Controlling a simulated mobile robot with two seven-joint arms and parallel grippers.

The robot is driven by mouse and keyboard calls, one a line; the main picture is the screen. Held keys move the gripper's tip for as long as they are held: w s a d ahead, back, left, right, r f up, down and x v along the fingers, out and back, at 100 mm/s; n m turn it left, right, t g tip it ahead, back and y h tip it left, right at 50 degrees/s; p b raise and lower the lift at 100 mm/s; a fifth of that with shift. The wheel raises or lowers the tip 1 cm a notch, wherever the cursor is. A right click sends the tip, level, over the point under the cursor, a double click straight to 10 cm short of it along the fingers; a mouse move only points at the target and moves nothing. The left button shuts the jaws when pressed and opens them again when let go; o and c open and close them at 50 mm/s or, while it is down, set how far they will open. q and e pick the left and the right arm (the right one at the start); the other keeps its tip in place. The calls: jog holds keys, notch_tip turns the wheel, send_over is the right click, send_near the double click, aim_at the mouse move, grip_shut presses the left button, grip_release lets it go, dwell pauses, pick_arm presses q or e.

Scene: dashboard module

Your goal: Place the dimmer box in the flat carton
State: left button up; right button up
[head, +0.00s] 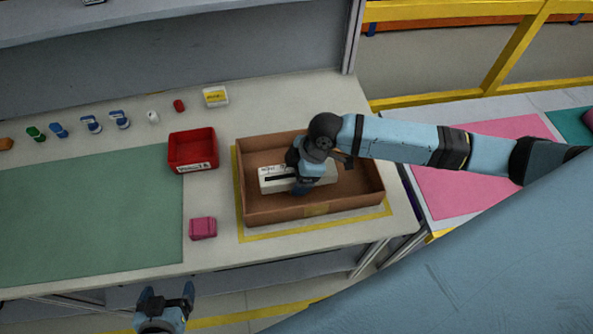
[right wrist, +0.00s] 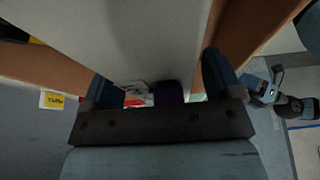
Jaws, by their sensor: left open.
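The dimmer box (head: 277,179), white with a dark stripe, is inside the brown flat carton (head: 318,207), toward its left side. I cannot tell whether it rests on the carton's floor. My right gripper (head: 303,186) reaches down into the carton over the box and hides part of it. In the right wrist view its fingers (right wrist: 160,88) lie on both sides of the pale box (right wrist: 150,35), seemingly shut on it. Brown carton walls show beyond on both sides. My left gripper (head: 166,292) is open and empty, in front of the table's near edge.
A red bin (head: 192,150) stands left of the carton, and a pink block (head: 203,228) lies near its front left corner. A white-and-yellow box (head: 215,96) and several small parts line the back. The green mat (head: 90,205) at left is clear.

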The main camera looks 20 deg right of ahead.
jog(key=shift+r, duration=0.35)
jog(key=v, duration=1.2)
jog(key=shift+f, duration=0.1)
